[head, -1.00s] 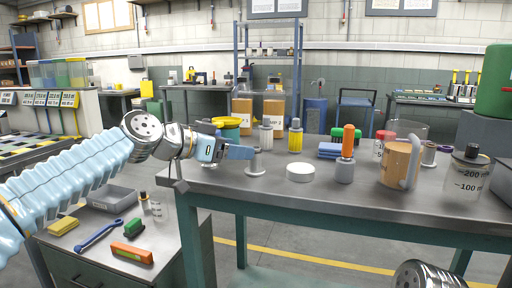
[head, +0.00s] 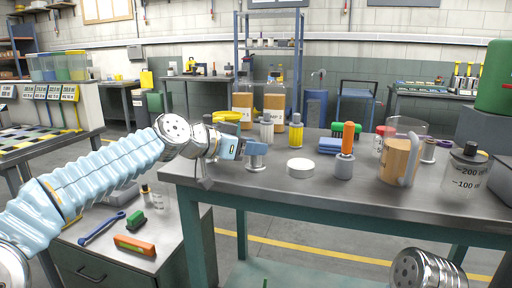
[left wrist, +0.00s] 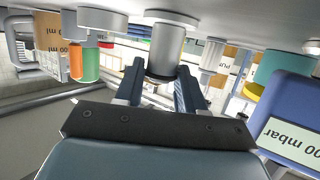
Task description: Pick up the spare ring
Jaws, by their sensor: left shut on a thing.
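A grey metal flanged piece (head: 256,163), like a short post on a round base, stands at the left end of the workbench. I cannot tell whether it or a part on it is the spare ring. My left gripper (head: 256,149) reaches it from the left with its blue fingers around its upper part. In the left wrist view, which is upside down, the post (left wrist: 166,48) stands between the two dark fingers of the left gripper (left wrist: 160,70), its base on the bench. Its far side is hidden. My right gripper is out of view.
A white round lid (head: 300,167), a grey holder with an orange-handled tool (head: 347,140), a jug (head: 400,160) and a jar (head: 464,172) stand to the right on the bench (head: 320,195). A white filter (head: 266,130) and a yellow cylinder (head: 296,133) stand behind the gripper.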

